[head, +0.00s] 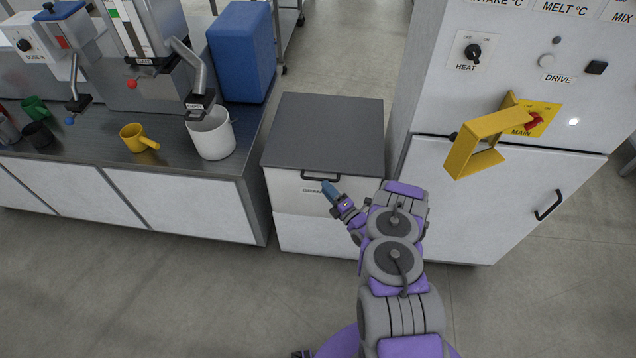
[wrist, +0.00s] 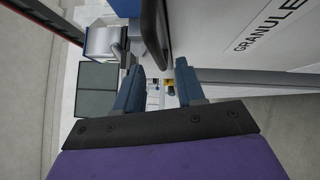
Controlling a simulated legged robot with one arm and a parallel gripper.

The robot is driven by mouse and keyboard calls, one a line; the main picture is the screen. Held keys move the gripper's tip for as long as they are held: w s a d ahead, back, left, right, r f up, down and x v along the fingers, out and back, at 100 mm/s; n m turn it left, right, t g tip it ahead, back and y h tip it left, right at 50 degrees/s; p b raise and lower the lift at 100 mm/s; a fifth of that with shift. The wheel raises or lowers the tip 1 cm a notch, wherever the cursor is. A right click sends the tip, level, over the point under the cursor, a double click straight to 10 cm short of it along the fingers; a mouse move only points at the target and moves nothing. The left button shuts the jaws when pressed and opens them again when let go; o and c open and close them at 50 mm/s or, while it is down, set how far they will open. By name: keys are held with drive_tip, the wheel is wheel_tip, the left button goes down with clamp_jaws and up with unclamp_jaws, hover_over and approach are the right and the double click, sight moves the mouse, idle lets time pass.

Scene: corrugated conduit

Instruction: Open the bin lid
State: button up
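The bin (head: 310,225) is a white cabinet with a dark grey lid (head: 325,130) lying flat and closed on top. A black bar handle (head: 320,177) is on its upper front, above a small label. My gripper (head: 328,190) is at the bin's front, with its blue fingertips just below and beside the handle. In the wrist view my gripper (wrist: 158,75) has its two blue fingers apart. The black handle (wrist: 155,35) reaches toward the gap between them. I cannot tell whether they touch it. The label there reads "GRANULE", partly cut off.
A steel counter (head: 180,165) with a white bucket (head: 211,133), a yellow mug (head: 137,138) and a blue container (head: 241,50) stands left. A white machine cabinet (head: 490,195) with a yellow guard (head: 470,150) stands close on the right. The floor in front is clear.

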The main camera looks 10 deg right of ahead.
sight(318, 178)
drive_tip(key=shift+b+x, duration=0.85)
drive_tip(key=shift+x, duration=2.1)
drive_tip(key=shift+f, duration=0.1)
clamp_jaws()
drive_tip(key=shift+s, duration=0.1)
